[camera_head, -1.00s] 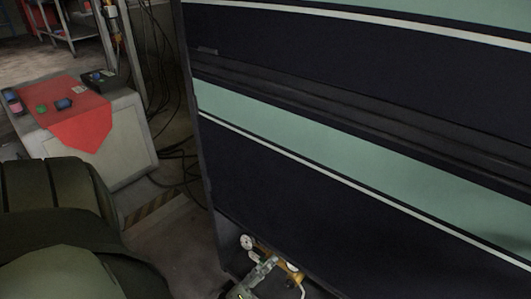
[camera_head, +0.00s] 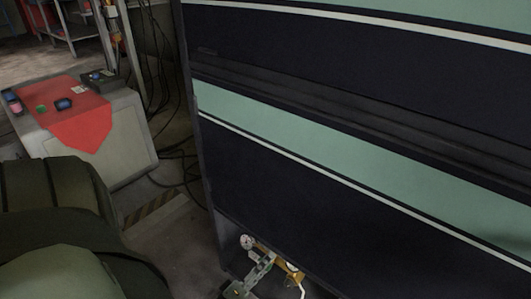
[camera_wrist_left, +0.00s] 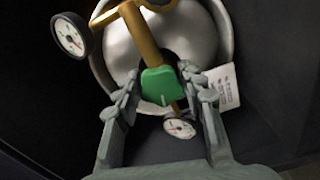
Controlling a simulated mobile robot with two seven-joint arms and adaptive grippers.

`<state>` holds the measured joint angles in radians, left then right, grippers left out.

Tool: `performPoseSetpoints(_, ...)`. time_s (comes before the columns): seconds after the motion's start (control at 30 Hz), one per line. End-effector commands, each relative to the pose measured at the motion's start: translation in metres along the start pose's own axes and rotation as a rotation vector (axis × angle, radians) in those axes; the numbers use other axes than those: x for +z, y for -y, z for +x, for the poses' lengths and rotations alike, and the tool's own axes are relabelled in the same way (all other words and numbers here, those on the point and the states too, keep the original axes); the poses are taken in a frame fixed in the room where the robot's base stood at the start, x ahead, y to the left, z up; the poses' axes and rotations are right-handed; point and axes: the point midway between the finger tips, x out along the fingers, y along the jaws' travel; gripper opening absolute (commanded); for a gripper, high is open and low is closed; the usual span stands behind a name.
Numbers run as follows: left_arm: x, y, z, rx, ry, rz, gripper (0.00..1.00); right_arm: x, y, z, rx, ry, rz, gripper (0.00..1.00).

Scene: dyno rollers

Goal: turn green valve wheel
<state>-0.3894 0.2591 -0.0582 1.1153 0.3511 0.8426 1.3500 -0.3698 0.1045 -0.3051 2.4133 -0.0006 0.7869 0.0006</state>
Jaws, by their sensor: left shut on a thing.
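The green valve wheel (camera_wrist_left: 163,84) is in the middle of the left wrist view, on a yellow-brown pipe in front of a round metal tank. My left gripper (camera_wrist_left: 161,77) has one finger on each side of the wheel and is shut on it. In the head view my left gripper (camera_head: 264,264) is low in the picture, at the yellow pipe fitting (camera_head: 288,266) under the dark panel. The green wheel cannot be made out there. My right gripper is in neither view.
A white-faced gauge (camera_wrist_left: 70,35) is at upper left, and a second gauge (camera_wrist_left: 180,128) lies below the wheel between the fingers. A white label (camera_wrist_left: 223,87) is at right. A dark striped panel (camera_head: 330,190) stands above. A cart with a red cloth (camera_head: 75,120) is at left.

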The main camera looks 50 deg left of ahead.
Motion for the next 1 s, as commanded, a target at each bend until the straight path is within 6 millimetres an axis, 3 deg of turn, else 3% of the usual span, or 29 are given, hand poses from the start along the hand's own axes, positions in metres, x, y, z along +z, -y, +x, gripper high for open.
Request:
performPoseSetpoints(0.13,-0.001,0.001,0.000,-0.003,-0.001,0.001,0.11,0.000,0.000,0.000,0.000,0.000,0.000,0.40)
performPoseSetpoints(0.17,-0.001,0.001,0.000,-0.003,-0.001,0.001,0.42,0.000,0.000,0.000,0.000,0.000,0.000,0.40)
performPoseSetpoints(0.33,-0.001,0.001,0.000,-0.002,-0.001,0.002,0.61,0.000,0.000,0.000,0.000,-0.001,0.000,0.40)
performPoseSetpoints(0.67,0.000,0.001,-0.004,-0.002,0.000,0.002,0.61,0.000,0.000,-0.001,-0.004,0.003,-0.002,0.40)
performPoseSetpoints(1.0,0.000,0.001,-0.056,-0.004,0.000,0.001,0.61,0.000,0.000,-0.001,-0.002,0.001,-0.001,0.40)
